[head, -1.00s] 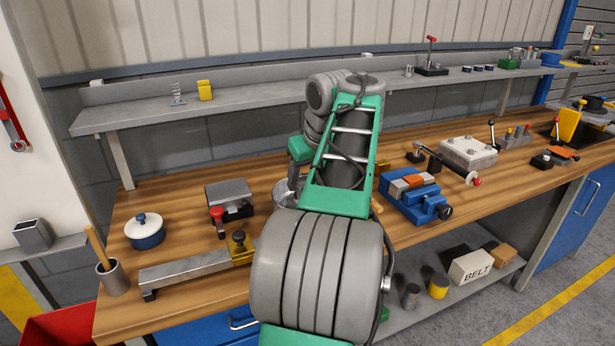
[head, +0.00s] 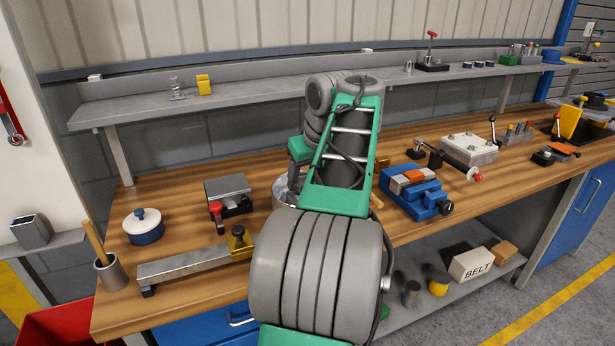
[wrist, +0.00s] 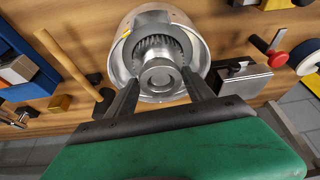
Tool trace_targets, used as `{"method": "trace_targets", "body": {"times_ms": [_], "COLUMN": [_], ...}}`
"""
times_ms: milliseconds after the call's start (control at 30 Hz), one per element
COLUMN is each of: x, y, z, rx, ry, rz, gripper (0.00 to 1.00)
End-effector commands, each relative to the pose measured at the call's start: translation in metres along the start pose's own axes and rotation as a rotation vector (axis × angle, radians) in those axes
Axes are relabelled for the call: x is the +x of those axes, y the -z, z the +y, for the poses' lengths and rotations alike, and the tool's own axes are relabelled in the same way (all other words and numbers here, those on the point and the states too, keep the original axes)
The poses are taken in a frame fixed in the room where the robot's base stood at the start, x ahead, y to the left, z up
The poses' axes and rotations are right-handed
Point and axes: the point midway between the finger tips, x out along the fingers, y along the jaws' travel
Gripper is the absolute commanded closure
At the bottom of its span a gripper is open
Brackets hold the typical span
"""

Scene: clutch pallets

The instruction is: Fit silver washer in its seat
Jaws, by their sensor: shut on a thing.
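In the wrist view my gripper (wrist: 161,77) has its two dark fingers on either side of a round silver piece (wrist: 160,80), which I take to be the silver washer. The piece sits at the fingertips, over the mouth of a round metal housing (wrist: 202,45). Toothed edges show inside the housing, behind the piece. I cannot tell whether the piece touches the housing's inside. The seat itself is not clearly visible. In the head view my arm hides the gripper and most of the housing (head: 281,192).
A wooden-handled tool (wrist: 62,58) lies left of the housing in the wrist view. In the head view, a blue vise (head: 420,198) stands right of my arm. A grey block with a red knob (head: 228,192) and a blue lidded pot (head: 144,228) stand to the left.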

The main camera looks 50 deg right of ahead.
Motion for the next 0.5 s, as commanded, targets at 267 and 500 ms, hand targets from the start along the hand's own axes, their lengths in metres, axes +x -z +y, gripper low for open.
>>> {"method": "trace_targets", "body": {"times_ms": [267,500], "x": [0.007,0.012], "y": [-0.003,-0.004], "z": [0.000,0.000], "rx": [-0.001,0.000], "ry": [-0.001,-0.001], "rz": [0.002,0.002], "gripper": [0.93,0.93]}}
